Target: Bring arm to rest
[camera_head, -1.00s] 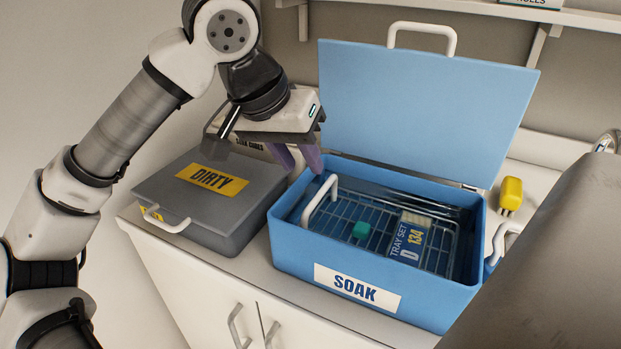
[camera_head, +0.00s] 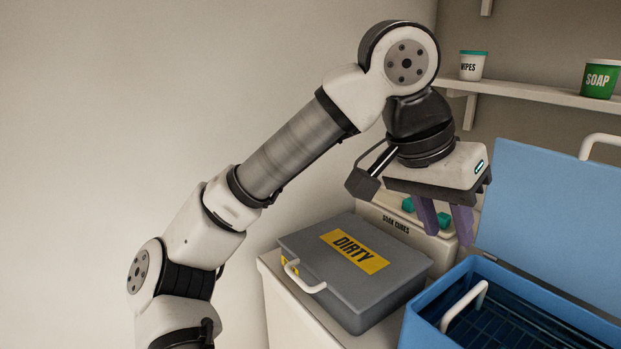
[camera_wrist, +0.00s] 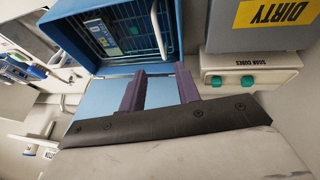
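My gripper (camera_head: 446,226) hangs from the raised arm in the head view, its two purple fingers pointing down. It is above and in front of the soak cubes box and left of the blue soak bin. In the wrist view my gripper (camera_wrist: 160,70) shows its fingers apart, with nothing between them. The arm is bent, with its elbow high.
The blue soak bin (camera_head: 425,336) stands open, its lid (camera_head: 545,200) raised; a wire rack (camera_head: 500,325) is inside. The closed grey DIRTY box (camera_head: 310,250) is left. Behind is the soak cubes box (camera_head: 385,212). A shelf (camera_head: 540,93) holds wipes (camera_head: 472,67) and soap (camera_head: 598,80).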

